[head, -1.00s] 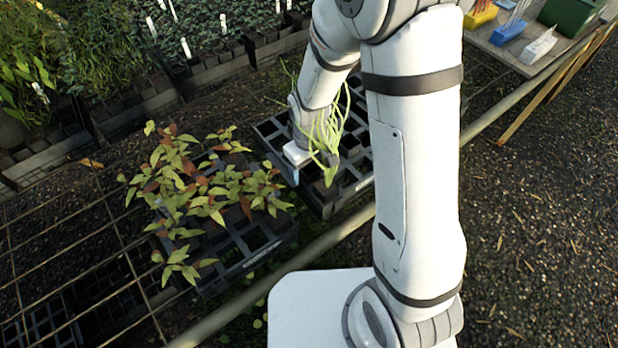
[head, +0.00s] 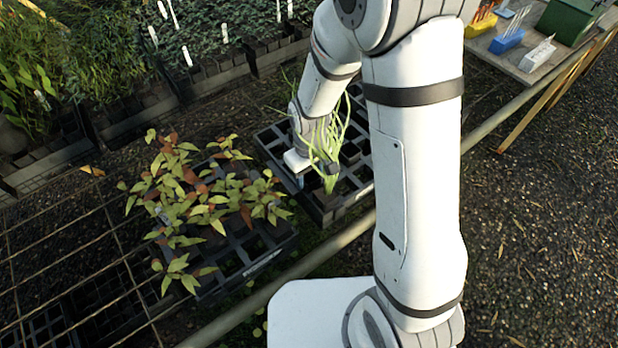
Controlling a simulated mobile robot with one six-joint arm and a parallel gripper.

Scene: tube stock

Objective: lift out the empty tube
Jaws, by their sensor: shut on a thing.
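My gripper (head: 313,172) is low over the black tube tray (head: 352,196) at the centre of the head view. It is shut on a tube, which is mostly hidden by the jaws and the leaves. I cannot tell whether that tube is empty or how far it sits in its cell. A plant with long, thin green leaves (head: 335,135) stands close against the gripper and partly covers it. Dark open cells of the tray show around the gripper.
A second black tray (head: 262,258) with yellow-green and reddish seedlings (head: 205,200) stands to the left, close by. A rail (head: 345,232) runs along the near side. Potted plants line the back. A bench (head: 515,62) with coloured racks is at upper right.

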